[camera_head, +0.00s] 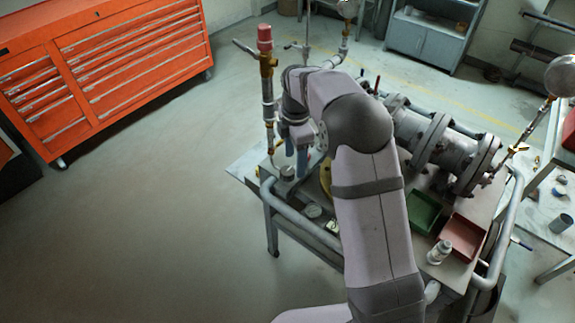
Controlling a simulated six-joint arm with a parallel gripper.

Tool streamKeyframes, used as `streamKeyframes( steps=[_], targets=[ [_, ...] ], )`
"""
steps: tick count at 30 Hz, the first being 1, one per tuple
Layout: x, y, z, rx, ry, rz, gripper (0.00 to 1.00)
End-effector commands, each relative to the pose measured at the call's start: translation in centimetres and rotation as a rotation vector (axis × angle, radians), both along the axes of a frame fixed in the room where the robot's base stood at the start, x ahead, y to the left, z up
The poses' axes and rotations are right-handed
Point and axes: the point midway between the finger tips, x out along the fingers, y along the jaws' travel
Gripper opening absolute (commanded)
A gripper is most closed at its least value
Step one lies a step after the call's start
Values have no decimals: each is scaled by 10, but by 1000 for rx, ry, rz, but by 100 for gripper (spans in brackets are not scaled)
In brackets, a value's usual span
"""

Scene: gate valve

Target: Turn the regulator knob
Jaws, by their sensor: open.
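A red knob-like cap (264,38) tops a brass fitting (268,64) on an upright pipe at the left end of the cart; it looks like the regulator knob, though I cannot be sure. My gripper (297,160) hangs below my wrist, right of this pipe and well below the red cap. Its bluish fingers point down, are open and show nothing between them. They appear apart from the pipe. My arm hides the middle of the cart and part of the piping.
The cart (309,231) carries a flanged grey pipe (435,140), a green tray (423,211), a red tray (462,237) and a white bottle (439,252). An orange tool cabinet (130,60) stands at the left back. The floor left of the cart is clear.

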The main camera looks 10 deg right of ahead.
Motion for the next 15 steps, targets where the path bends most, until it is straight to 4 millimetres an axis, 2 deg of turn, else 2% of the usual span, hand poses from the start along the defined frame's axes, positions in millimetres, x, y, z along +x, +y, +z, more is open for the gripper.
streamKeyframes(
  steps=[3, 6, 15],
  targets=[
    [20, 10, -5, 1, 0, 180, 56],
    [29, 14, -8, 1, -1, 281, 56],
    [35, 17, -12, 1, -1, 363, 56]
  ],
)
